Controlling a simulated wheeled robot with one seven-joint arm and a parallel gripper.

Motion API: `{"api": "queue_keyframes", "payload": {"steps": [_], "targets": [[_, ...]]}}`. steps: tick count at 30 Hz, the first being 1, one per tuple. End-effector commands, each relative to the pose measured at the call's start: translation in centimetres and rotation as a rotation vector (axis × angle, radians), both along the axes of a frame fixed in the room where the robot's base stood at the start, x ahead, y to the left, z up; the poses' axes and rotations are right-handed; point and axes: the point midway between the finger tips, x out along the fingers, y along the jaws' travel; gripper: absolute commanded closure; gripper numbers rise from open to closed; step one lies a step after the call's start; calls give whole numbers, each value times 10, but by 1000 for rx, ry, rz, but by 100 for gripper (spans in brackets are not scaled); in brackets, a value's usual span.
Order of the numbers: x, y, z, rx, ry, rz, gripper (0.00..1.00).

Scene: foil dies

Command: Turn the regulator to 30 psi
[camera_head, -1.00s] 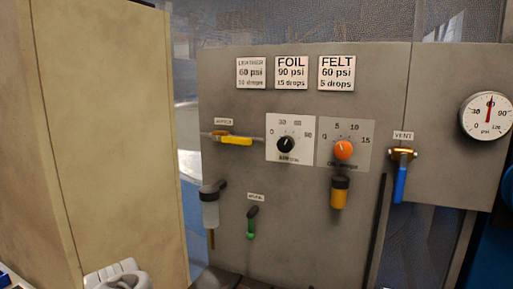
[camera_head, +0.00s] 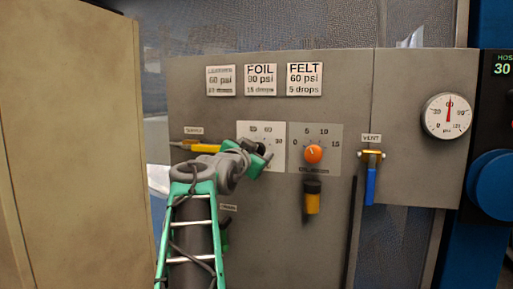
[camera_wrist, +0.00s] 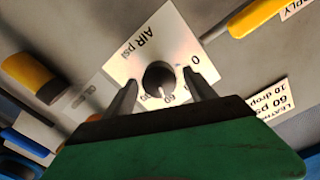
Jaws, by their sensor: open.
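The regulator is a black knob on a white square plate marked AIR psi (camera_head: 279,129), on the grey panel; my gripper mostly hides the knob in the head view. In the wrist view the knob (camera_wrist: 159,75) sits between the two fingers of my gripper (camera_wrist: 161,84), which are open on either side; contact cannot be told. The knob's white mark points toward the 60 there. The 0 (camera_wrist: 197,60) is beside the right finger. The round gauge (camera_head: 448,116) has its needle pointing straight up, near 60. In the head view my gripper (camera_head: 259,155) is at the plate.
An orange drops dial (camera_head: 314,154) is right of the plate, with an amber bottle (camera_head: 313,198) below. A yellow supply lever (camera_head: 205,148) is at left. A blue vent lever (camera_head: 371,186) hangs farther right. Pressure cards (camera_head: 304,79) are above.

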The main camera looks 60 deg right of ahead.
Motion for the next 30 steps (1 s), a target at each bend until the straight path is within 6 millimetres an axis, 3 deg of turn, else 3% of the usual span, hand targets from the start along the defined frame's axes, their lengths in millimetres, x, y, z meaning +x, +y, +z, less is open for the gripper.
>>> {"api": "queue_keyframes", "payload": {"steps": [9,30], "targets": [[1,-6,-1,0,0,1,37],[1,-5,-1,1,1,2,94]]}}
